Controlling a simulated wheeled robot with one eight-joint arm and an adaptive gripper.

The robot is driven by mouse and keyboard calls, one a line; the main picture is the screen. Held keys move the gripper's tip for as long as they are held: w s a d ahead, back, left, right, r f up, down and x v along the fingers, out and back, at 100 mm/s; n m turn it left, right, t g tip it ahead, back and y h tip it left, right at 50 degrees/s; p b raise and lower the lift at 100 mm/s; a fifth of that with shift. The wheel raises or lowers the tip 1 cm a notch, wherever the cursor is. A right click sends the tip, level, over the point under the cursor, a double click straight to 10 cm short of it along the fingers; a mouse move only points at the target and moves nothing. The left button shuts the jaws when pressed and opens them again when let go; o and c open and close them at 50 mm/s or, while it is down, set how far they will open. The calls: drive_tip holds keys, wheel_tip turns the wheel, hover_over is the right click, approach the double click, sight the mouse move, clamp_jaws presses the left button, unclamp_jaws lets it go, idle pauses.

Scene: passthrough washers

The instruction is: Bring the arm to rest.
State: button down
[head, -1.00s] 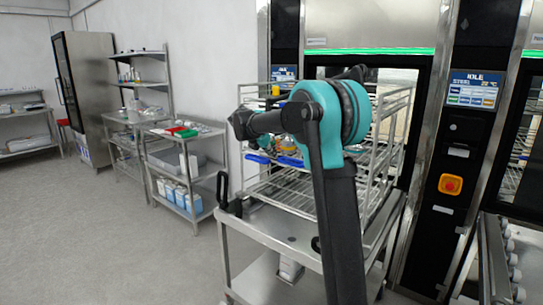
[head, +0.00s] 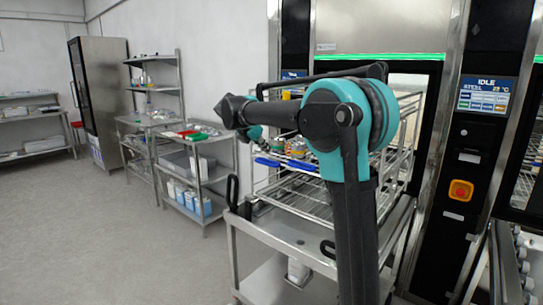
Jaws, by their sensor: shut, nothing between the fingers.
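My arm (head: 352,215) rises from the bottom of the head view to a large teal joint (head: 333,112). From there a dark link reaches left to an elbow (head: 232,110). A small teal wrist part (head: 255,132) shows behind and below this link. My gripper's fingers are hidden behind the arm, in front of the rack, and I cannot make them out.
A steel cart (head: 290,228) stands behind my arm, carrying a wire rack (head: 300,200) with instruments and blue parts. The washer (head: 385,35) is behind it, its panel (head: 485,95) reading IDLE. Shelves (head: 205,180) stand at left; the floor (head: 110,240) is clear.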

drive_tip(key=s+d+f+m+g+y, duration=0.1)
drive_tip(key=s+d+f+m, duration=0.45)
drive_tip(key=s+f, duration=0.25)
drive_tip(key=s+d+f+m+g+y, duration=0.15)
drive_tip(key=s+d+f+m, duration=0.25)
drive_tip(key=s+f+m, duration=0.4)
drive_tip(key=s+d+f+m+y, duration=0.1)
drive_tip(key=s+f+m+y, duration=0.1)
drive_tip(key=s+f+m, duration=0.4)
drive_tip(key=s+d+f+m+y, duration=0.1)
drive_tip(key=s+f+m, duration=0.6)
drive_tip(key=s, duration=1)
wheel_tip(320, 180, down, 3)
drive_tip(key=shift+d+f+y, duration=0.1)
drive_tip(key=shift+d+y, duration=0.1)
drive_tip(key=shift+y, duration=0.25)
drive_tip(key=shift+m, duration=0.25)
